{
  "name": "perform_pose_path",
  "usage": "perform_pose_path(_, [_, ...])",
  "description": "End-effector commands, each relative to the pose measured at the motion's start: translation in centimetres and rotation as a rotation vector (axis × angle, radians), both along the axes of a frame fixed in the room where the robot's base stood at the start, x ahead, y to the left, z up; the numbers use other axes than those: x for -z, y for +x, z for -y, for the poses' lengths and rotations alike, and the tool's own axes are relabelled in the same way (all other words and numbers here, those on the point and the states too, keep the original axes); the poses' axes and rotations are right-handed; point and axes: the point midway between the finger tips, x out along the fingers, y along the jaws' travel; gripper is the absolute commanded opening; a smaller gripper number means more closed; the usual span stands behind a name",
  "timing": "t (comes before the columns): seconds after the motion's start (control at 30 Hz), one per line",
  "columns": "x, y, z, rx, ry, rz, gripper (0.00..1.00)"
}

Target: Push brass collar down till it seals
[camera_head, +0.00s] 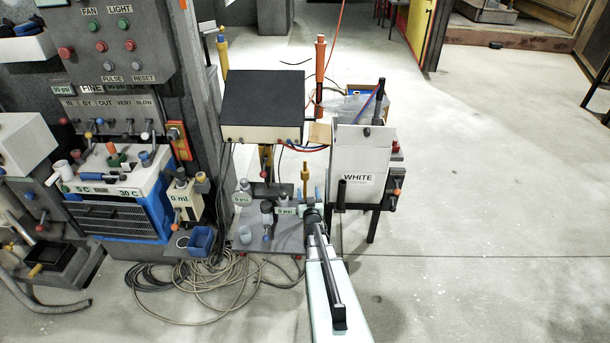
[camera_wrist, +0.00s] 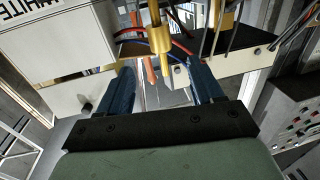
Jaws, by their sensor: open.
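A brass-coloured fitting with a wider, collar-like part (camera_wrist: 174,50) shows in the wrist view, in the gap between the fingertips. In the camera_head view a slim brass post (camera_head: 304,178) rises just beyond the end of my arm. I cannot tell how far down the collar sits or whether it touches anything beneath. My gripper (camera_wrist: 163,72) is open, its two dark blue fingers apart on either side of the brass fitting. I see no clear contact. In the camera_head view my gripper (camera_head: 313,214) partly hides the fitting's base.
A white box marked WHITE (camera_head: 364,170) stands right of my gripper. A dark-topped box (camera_head: 262,98) is behind. Small gauges and fittings (camera_head: 243,198) crowd the grey platform on the left. Coiled cables (camera_head: 215,290) lie on the floor. Open floor (camera_head: 500,200) is on the right.

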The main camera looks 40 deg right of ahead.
Motion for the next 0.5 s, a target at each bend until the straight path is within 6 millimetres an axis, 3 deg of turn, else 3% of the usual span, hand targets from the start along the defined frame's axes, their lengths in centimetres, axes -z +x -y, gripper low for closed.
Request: perform_pose_path(0.5, [0.2,6.8,5.0,0.001,0.001,-0.002,0.66])
